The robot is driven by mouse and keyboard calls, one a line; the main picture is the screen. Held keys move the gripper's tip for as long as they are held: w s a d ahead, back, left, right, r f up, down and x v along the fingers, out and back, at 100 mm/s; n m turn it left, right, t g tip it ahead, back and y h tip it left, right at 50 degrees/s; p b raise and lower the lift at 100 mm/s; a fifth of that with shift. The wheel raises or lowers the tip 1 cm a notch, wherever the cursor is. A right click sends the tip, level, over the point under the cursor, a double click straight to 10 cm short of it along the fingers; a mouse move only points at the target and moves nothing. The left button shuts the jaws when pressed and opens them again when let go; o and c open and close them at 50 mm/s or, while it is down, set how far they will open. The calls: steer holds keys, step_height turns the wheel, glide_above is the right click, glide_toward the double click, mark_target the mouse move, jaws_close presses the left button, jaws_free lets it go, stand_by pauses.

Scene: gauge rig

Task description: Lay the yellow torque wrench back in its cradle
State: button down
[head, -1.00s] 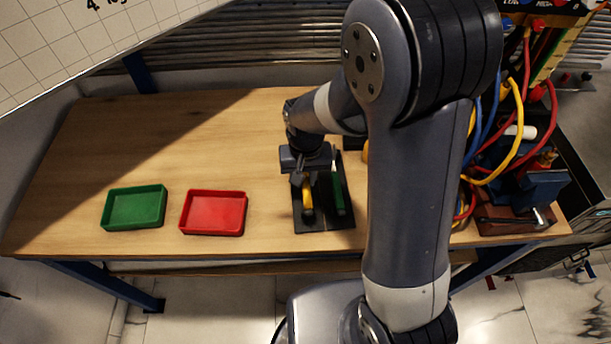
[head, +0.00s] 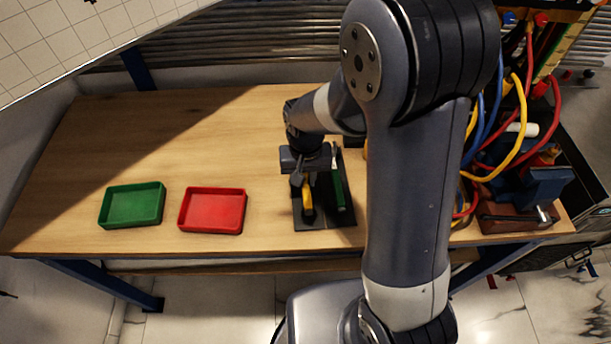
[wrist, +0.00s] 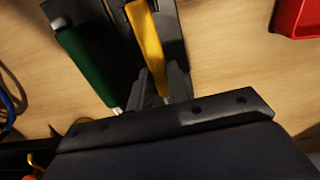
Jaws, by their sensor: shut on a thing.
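The yellow torque wrench (head: 307,197) is over the left part of the black cradle (head: 317,222), lengthwise with it. My gripper (head: 301,182) is shut on the wrench. In the wrist view my gripper's fingers (wrist: 165,88) sit on both sides of the yellow wrench (wrist: 146,38). A green-handled tool (head: 338,190) lies on the cradle's right side, parallel to the wrench; it also shows in the wrist view (wrist: 86,66). I cannot tell whether the wrench touches the cradle or is just above it. The wrench's far end is hidden by my gripper.
A red tray (head: 212,211) and a green tray (head: 133,206) stand on the wooden bench (head: 190,130) to the left. Coloured hoses (head: 515,130) and a vise (head: 540,195) are at the right. The bench behind the trays is clear.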

steer(key=c, duration=1.3)
jaws_free()
steer(key=shift+o, duration=0.2)
step_height(320, 180, up, 11)
steer(key=shift+f, duration=0.15)
